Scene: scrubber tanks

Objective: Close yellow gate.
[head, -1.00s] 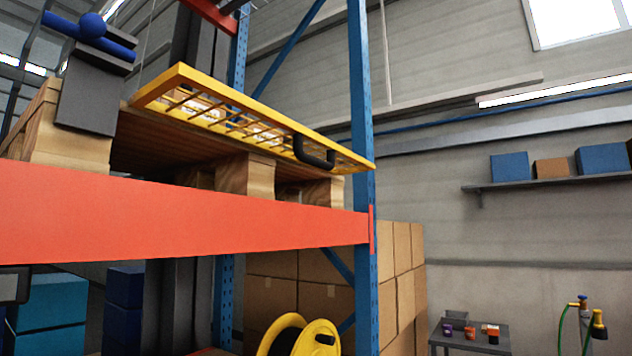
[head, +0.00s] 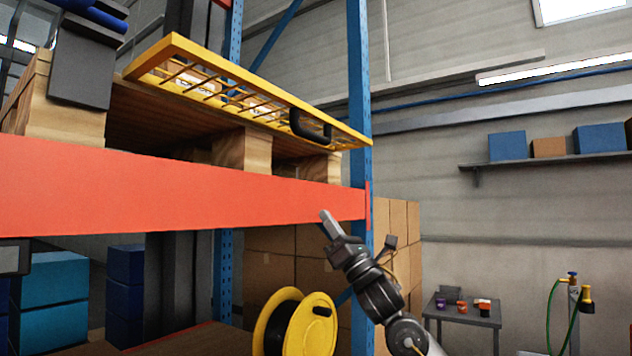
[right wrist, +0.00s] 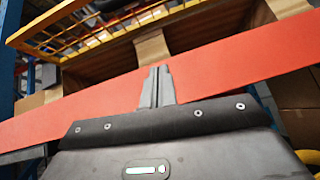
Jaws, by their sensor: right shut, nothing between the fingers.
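The yellow gate (head: 215,78) is a mesh-filled frame that lies raised, nearly flat, above the wooden pallet on the rack shelf. Its black handle (head: 308,127) hangs on the near long edge, toward the right end. The gate also shows at the top of the right wrist view (right wrist: 90,38). My right gripper (head: 325,215) is shut and empty, in front of the orange beam, below the handle and apart from it. In the right wrist view its fingertips (right wrist: 156,70) are together against the background of the beam.
The orange beam (head: 150,185) runs across below the gate and meets a blue rack post (head: 358,80). A yellow hose reel (head: 268,325) stands below, left of my right arm. A small table (head: 462,312) stands at the right. The space right of the post looks open.

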